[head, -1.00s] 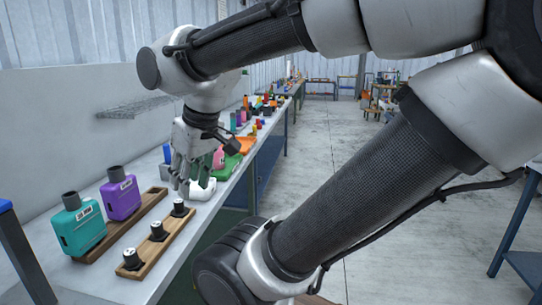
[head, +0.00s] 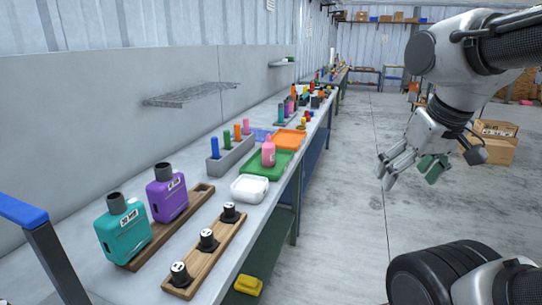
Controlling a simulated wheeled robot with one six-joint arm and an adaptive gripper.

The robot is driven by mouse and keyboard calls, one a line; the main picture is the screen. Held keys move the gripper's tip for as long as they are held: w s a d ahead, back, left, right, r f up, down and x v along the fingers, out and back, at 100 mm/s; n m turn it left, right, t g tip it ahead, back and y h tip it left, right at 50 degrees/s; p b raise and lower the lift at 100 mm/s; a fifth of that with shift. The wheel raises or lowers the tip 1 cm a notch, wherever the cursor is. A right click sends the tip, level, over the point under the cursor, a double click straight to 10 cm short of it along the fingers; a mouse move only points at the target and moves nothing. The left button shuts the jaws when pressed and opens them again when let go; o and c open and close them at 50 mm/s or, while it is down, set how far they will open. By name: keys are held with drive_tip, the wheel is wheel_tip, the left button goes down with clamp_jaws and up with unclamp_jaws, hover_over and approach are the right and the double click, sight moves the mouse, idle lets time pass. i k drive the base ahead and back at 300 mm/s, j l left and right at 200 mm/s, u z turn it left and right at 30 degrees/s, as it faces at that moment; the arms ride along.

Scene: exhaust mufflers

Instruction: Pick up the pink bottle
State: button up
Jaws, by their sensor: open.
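The pink bottle (head: 268,152) stands upright on the green tray (head: 254,171) on the long grey bench, behind the white container. My gripper (head: 408,172) hangs over the aisle at the right, clear of the bench and well away from the bottle. Its fingers are spread and point down and to the left. A dark green piece (head: 433,168) shows at its right fingers; I cannot tell whether it is part of the gripper.
A white container (head: 249,188) stands in front of the green tray. A grey rack (head: 232,153) with coloured cylinders is left of it. Teal (head: 123,229) and purple (head: 167,193) mufflers stand nearer. A wire shelf (head: 190,95) juts from the wall. Boxes (head: 488,143) stand behind my gripper.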

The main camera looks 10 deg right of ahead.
sight(269, 148)
drive_tip(key=l+u, duration=0.35)
drive_tip(key=i+l+u, duration=0.1)
drive_tip(key=u, duration=0.25)
